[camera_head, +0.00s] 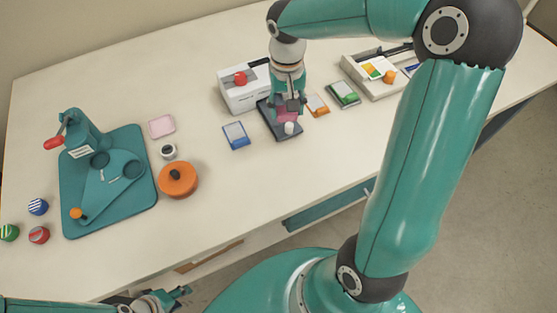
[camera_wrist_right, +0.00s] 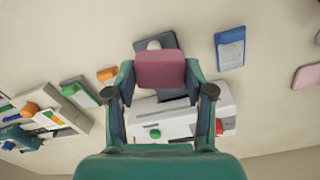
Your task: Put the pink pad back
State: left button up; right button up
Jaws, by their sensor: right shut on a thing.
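The pink pad (camera_head: 287,116) is held in my right gripper (camera_head: 289,106), over the dark grey tray (camera_head: 292,135). In the right wrist view the pad (camera_wrist_right: 160,69) spans between the two fingertips of the right gripper (camera_wrist_right: 160,88). It hides part of the dark tray (camera_wrist_right: 142,45) behind it; I cannot tell whether they touch. A white knob (camera_head: 289,128) shows at the tray's near end. A flat light pink square (camera_head: 162,126) lies on the table to the left. My left gripper (camera_head: 178,293) is low at the bottom left, empty, its finger opening unclear.
A white machine with a red knob (camera_head: 241,88) stands behind the tray. A blue card (camera_head: 236,135) lies left of it, orange (camera_head: 317,106) and green (camera_head: 343,94) ones right. Front right tabletop is clear.

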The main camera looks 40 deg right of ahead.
jog(key=s+a+r+n+p, duration=0.2)
jog(key=s+a+r+n, duration=0.1)
jog(key=s+a+r, duration=0.4)
send_over(279, 167)
jog(key=shift+n, duration=0.3)
notch_tip(279, 167, down, 14)
jog(key=shift+a+r, duration=0.1)
jog(key=shift+f+b, duration=0.3)
jog(key=shift+f, duration=1.9)
jog(key=shift+f, duration=0.15)
jog(key=o, duration=1.2)
